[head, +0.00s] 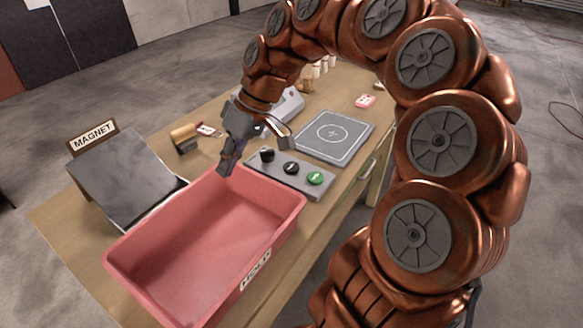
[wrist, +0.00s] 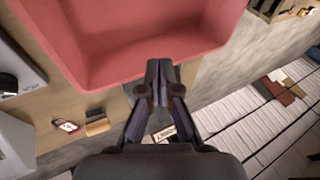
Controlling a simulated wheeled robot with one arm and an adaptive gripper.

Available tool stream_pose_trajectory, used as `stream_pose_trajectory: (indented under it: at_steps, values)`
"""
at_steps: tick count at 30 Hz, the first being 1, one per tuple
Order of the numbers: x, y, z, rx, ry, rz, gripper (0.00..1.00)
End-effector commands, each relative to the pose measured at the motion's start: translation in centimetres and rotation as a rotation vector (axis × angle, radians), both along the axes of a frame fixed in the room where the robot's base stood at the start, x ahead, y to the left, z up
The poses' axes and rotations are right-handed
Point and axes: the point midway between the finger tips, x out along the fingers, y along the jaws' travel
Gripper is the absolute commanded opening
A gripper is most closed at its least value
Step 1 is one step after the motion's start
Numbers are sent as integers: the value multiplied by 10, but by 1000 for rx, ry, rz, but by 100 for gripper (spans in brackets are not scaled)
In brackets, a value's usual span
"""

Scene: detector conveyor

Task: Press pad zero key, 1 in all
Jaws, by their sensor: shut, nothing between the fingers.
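A grey strip (head: 275,174) on the table carries a black knob (head: 267,155), a black button (head: 291,168) and a green button (head: 315,178). Their markings are too small to read, so I cannot tell which is the pad zero key. A grey square pad (head: 312,146) with a circle and cross lies behind the strip. My gripper (head: 228,168) is shut and empty, pointing down above the far rim of the pink bin, left of the strip. In the wrist view its shut fingers (wrist: 158,76) overlap the bin's edge. The strip's buttons are not seen there.
The pink bin (head: 289,205) stands in front of the strip and also fills the top of the wrist view (wrist: 130,60). A sloped dark plate (head: 122,175) with a MAGNET sign (head: 93,139) is at the left.

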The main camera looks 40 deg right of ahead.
Motion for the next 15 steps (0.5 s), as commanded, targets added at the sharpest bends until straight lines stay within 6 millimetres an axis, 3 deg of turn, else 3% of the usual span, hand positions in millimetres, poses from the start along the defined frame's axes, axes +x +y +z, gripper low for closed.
stream_pose_trajectory:
  at_steps: [6,15]
  values:
    - [50,-69,-5,107,-99,-55,0]
    - [81,-180,-34,181,-216,-175,0]
